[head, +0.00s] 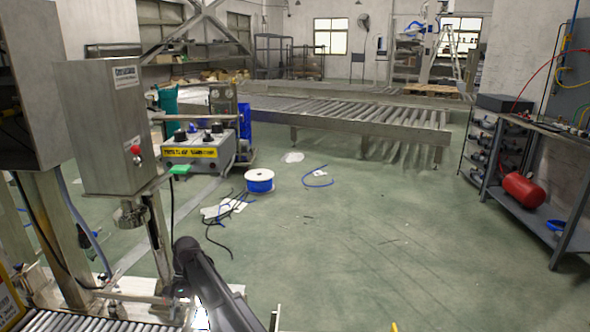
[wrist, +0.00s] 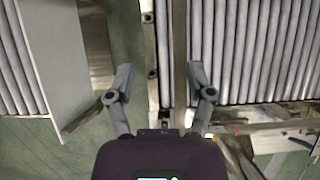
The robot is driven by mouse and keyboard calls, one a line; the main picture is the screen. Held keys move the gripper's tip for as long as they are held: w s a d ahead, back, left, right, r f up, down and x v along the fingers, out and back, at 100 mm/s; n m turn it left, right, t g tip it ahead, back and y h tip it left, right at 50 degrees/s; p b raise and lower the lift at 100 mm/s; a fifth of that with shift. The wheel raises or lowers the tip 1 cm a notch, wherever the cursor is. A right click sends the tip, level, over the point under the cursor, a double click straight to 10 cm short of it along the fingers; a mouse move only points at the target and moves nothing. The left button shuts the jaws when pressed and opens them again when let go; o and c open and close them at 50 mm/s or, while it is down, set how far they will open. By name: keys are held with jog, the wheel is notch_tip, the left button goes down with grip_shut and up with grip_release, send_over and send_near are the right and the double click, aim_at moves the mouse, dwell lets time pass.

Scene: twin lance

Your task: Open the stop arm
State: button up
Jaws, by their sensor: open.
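In the wrist view my gripper (wrist: 161,82) is open, its two dark fingers spread wide with nothing held. A long narrow metal bar (wrist: 180,50) runs up the picture between the fingers, nearer the right fingertip. A thinner rail with bolts (wrist: 151,55) runs beside it on the left. I cannot tell for sure which of these is the stop arm, or whether a finger touches either. In the head view my dark arm reaches down at the bottom, and the fingers cannot be made out there.
Rollers (wrist: 255,50) lie right of the bar; a grey panel (wrist: 45,60) stands left. In the head view a roller bed (head: 85,324) is at bottom left, below a steel box with a red button (head: 105,125). A blue-and-white spool (head: 260,181) and loose cables lie on open floor.

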jog(key=s+d+f+t, duration=0.15)
jog(key=d+t, duration=0.25)
jog(key=d, duration=3.5)
jog(key=s+d+t, duration=0.2)
jog(key=s+d, duration=0.4)
jog(key=d, duration=0.6)
notch_tip(320, 180, up, 26)
jog(key=p, duration=2.6)
jog(key=shift+w+a+f, duration=0.15)
jog(key=shift+w, duration=0.25)
grip_shut()
